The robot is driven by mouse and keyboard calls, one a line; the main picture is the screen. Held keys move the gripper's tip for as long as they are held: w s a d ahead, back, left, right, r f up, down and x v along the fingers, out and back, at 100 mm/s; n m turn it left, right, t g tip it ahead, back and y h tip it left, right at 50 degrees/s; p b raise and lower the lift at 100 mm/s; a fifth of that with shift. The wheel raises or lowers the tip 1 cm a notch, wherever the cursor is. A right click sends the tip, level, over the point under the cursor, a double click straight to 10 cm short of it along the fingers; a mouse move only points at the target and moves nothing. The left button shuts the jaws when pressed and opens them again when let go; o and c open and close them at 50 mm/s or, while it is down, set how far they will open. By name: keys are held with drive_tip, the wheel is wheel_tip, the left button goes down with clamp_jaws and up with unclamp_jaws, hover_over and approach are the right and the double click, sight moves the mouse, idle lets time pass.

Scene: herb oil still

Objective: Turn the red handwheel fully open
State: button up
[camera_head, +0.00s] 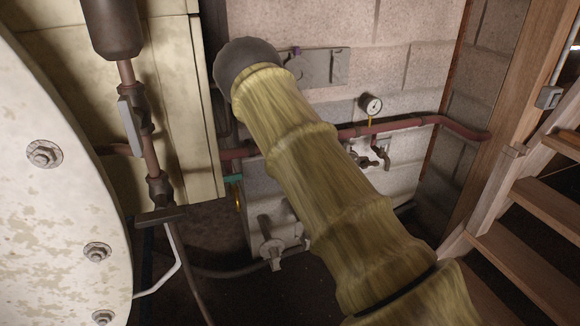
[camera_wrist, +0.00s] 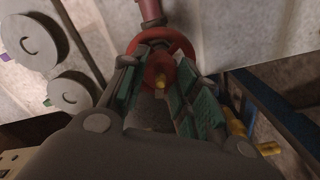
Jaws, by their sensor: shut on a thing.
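The fingers cover parts of the rim. How far the wheel is turned cannot be told. In the head view I cannot make out the handwheel; my sleeved arm crosses the middle of that view.
A red pipe (camera_head: 403,123) with a pressure gauge (camera_head: 370,104) runs along the block wall. A large pale bolted vessel (camera_head: 60,220) stands at the left, beside a vertical pipe (camera_head: 150,160). Wooden stairs (camera_head: 535,205) are at the right. Two grey discs (camera_wrist: 32,42) show in the wrist view.

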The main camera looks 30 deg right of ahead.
drive_tip(key=shift+s+f+n+b, duration=0.15)
drive_tip(key=shift+n+b, duration=0.1)
drive_tip(key=shift+n, duration=0.7)
drive_tip(key=shift+w+f+n+b, duration=0.1)
drive_tip(key=shift+n+b, duration=0.1)
drive_tip(key=shift+n, duration=0.75)
drive_tip(key=o, duration=1)
drive_tip(key=shift+r, duration=0.1)
drive_tip(key=v, duration=1.2)
drive_tip(key=shift+r, duration=0.1)
